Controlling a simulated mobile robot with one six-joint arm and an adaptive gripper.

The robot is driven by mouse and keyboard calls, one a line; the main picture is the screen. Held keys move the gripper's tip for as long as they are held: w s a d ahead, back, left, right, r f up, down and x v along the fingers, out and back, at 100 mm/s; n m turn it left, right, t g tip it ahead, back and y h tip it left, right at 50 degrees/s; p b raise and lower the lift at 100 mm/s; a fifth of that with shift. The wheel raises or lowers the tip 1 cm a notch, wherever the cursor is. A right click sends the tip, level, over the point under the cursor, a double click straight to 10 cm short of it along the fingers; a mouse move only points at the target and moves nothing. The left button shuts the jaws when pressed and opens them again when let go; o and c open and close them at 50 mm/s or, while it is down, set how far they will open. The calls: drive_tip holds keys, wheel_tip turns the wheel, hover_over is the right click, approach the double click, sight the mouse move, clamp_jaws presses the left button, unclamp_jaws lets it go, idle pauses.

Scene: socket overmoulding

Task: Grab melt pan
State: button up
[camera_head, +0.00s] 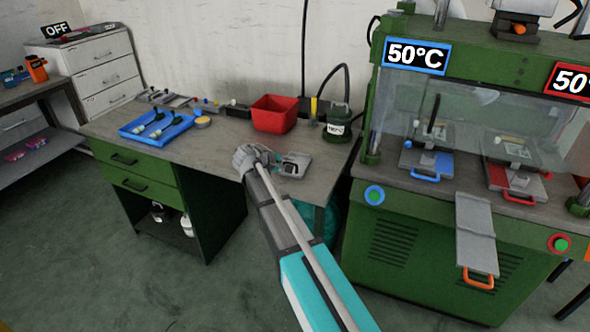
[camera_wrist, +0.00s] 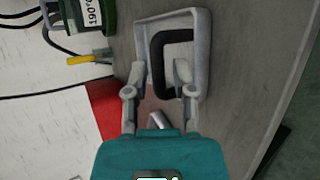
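A small grey pan-like piece with a dark handle (camera_head: 293,165), which looks like the melt pan, lies on the workbench. In the wrist view its grey rim (camera_wrist: 203,50) and black C-shaped handle (camera_wrist: 166,37) show just ahead of the fingers. My gripper (camera_head: 262,155) is beside it on its left in the head view. Nothing is held.
A red bin (camera_head: 275,113) and a green pot labelled 190°C (camera_head: 338,125) stand behind on the bench. A blue tray (camera_head: 157,127) with tools lies to the left. The green press (camera_head: 420,225) with an orange-handled plate (camera_head: 476,232) stands to the right.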

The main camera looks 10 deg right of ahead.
idle(0.5)
clamp_jaws()
